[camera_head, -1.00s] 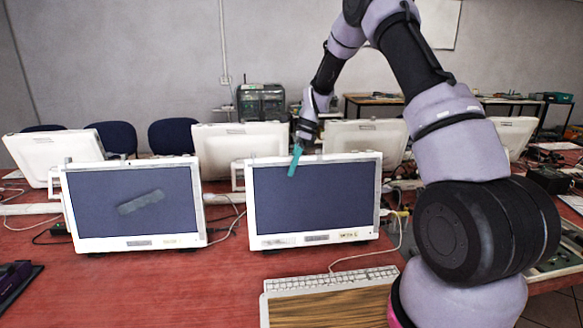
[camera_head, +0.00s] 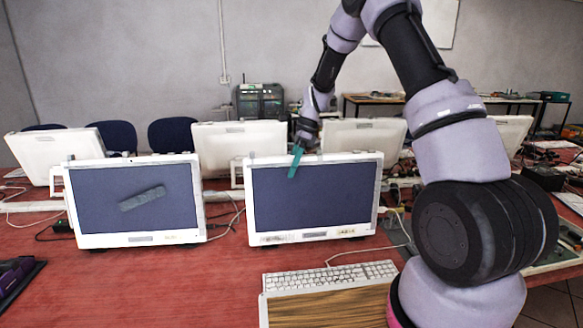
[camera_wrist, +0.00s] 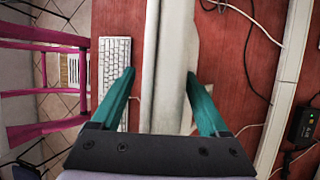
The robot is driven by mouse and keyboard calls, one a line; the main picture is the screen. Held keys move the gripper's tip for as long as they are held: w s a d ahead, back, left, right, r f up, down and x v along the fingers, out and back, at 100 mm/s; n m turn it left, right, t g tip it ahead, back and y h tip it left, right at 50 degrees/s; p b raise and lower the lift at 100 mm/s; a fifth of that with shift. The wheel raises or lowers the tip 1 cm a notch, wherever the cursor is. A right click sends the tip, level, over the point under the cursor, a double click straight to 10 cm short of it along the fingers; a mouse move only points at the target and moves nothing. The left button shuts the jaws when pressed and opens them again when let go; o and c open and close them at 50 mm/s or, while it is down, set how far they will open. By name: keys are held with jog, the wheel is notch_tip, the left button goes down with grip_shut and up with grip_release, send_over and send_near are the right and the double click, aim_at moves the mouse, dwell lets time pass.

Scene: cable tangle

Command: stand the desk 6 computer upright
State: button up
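A white computer with a dark screen (camera_head: 315,197) stands upright on the red desk in the middle of the head view. No label shows whether it is desk 6. My gripper (camera_head: 295,162) is at its top edge, left of the middle, with one teal finger in front of the screen. In the wrist view, the computer (camera_wrist: 165,60) shows edge-on between the two teal fingers of my gripper (camera_wrist: 160,73). The fingers are spread around its top edge. A gap shows at the left finger; contact at the right finger cannot be told.
A second white computer (camera_head: 135,202) stands close on the left. Several white computers (camera_head: 238,147) stand behind. A white keyboard (camera_head: 330,277) lies in front, also in the wrist view (camera_wrist: 114,80). Cables run over the desk (camera_head: 150,285). A pink-framed chair (camera_wrist: 45,90) stands beside the desk.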

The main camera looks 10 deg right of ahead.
jog(key=shift+f, duration=0.1)
jog(key=v, duration=1.1)
jog(key=s+d+r+n+t+h, duration=0.1)
jog(key=s+d+r+n+t, duration=0.15)
jog(key=s+r, duration=0.5)
jog(key=s+d+r+n+t, duration=0.2)
jog(key=s+r+n, duration=0.2)
jog(key=s+r, duration=0.3)
jog(key=s+d+r+n+t, duration=0.1)
jog(key=s+n, duration=0.1)
jog(key=s, duration=0.3)
jog(key=s+d+r+n+t+h, duration=0.1)
jog(key=s+n+t, duration=0.1)
jog(key=s, duration=0.4)
jog(key=s+d+r+n+t, duration=0.2)
jog(key=s+n, duration=0.2)
jog(key=s, duration=0.2)
jog(key=shift+s+h, duration=0.15)
jog(key=shift+h, duration=0.15)
